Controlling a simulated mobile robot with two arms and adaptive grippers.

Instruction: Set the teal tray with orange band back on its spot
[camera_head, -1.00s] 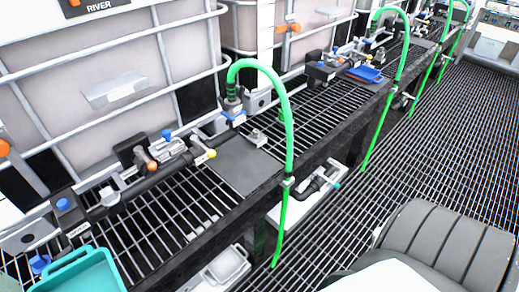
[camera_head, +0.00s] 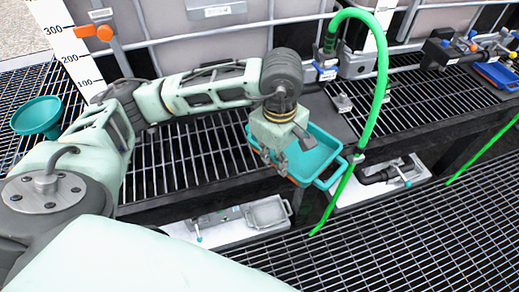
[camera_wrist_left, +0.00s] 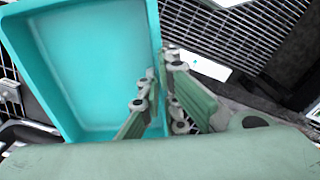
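The teal tray (camera_head: 318,158) is in the middle of the head view, at the front edge of the grated shelf, left of the green hose. It looks tilted; I cannot tell whether it touches the shelf. A dark flat plate (camera_head: 327,112) lies behind the tray, partly covered. My right gripper is not in view.
A green hose (camera_head: 381,80) arches down close to the tray's right side. A teal funnel (camera_head: 37,117) is at the left. A blue tray (camera_head: 497,75) sits farther right on the shelf. White tank cages stand behind. A pale lower tray (camera_head: 265,212) is below the shelf.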

